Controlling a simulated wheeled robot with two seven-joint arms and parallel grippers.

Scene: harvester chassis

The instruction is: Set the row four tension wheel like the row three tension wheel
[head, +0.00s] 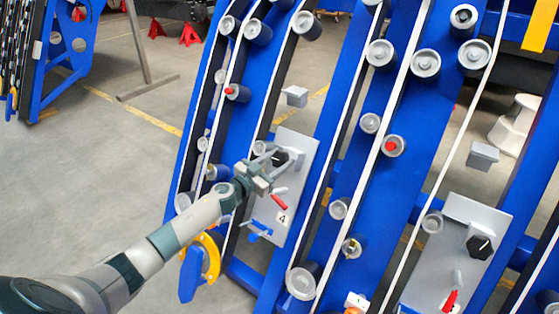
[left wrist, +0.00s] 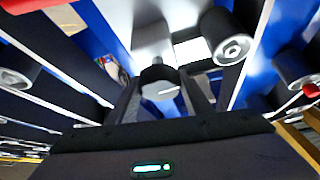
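The row four panel (head: 293,205) is a grey plate marked "4" on a blue frame. Its black tension wheel (head: 281,157) is partly covered by my left gripper (head: 279,163). In the left wrist view the wheel (left wrist: 160,88) sits between the two fingers of my left gripper (left wrist: 162,98). The fingers are apart, one on each side of it, with what look like small gaps; contact is hard to tell. Another black wheel with a white pointer line (head: 480,246) is on the right-hand panel (head: 480,212), whose number is not readable. My right gripper is out of view.
A red-handled lever (head: 278,202) sits just below the row four wheel. White belts and grey rollers (head: 426,63) run along the blue frames on both sides. A grey block (head: 295,96) stands out above the panel. Open floor (head: 110,160) lies to the left.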

